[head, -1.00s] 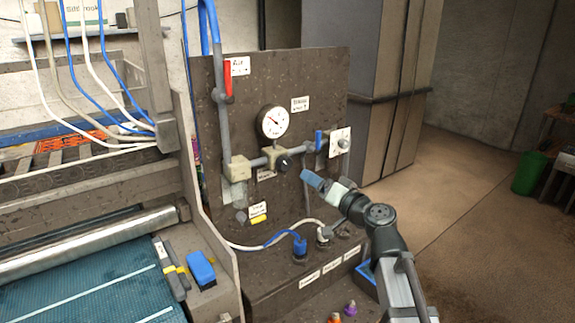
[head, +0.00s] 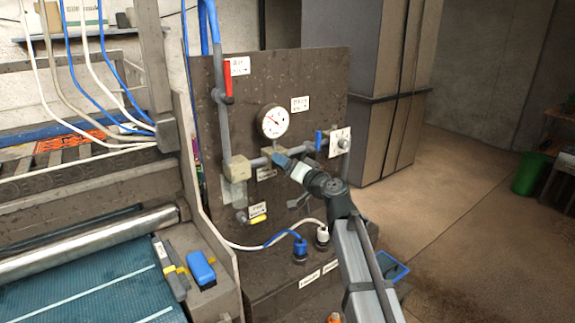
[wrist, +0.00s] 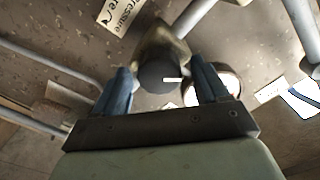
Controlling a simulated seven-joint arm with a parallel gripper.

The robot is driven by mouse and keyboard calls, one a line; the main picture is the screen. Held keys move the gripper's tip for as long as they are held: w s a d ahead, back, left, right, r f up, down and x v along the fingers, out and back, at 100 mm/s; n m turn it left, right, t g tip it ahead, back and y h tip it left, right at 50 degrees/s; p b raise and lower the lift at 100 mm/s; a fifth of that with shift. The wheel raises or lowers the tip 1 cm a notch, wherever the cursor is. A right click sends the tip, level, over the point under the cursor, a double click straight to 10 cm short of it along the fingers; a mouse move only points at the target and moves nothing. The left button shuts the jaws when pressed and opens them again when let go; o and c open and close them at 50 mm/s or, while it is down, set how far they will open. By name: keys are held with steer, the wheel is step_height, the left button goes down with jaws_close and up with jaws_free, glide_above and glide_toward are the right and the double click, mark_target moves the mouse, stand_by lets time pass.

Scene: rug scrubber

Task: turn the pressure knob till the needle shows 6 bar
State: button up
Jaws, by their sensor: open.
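The pressure knob (wrist: 158,78) is round and black with a white pointer line, on a brass-coloured regulator body (wrist: 160,45). In the wrist view it lies between the two blue fingers of my gripper (wrist: 162,76), with a gap showing on each side. My gripper is open. In the head view my gripper (head: 279,160) is at the regulator and hides the knob. The white round gauge (head: 272,121) is just above it. Its needle seems to point up and left; the scale is too small to read. The gauge (wrist: 229,78) is partly hidden behind the right finger in the wrist view.
Grey pipes cross the dark panel (head: 315,85). A red valve handle (head: 228,78) is at upper left, a blue handle (head: 318,140) to the right of the regulator. Below are a blue plug (head: 300,248) and a white plug (head: 322,236) with hoses.

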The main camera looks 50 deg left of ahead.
steer(key=shift+a, duration=0.2)
steer(key=shift+c, duration=0.5)
steer(key=c, duration=0.9)
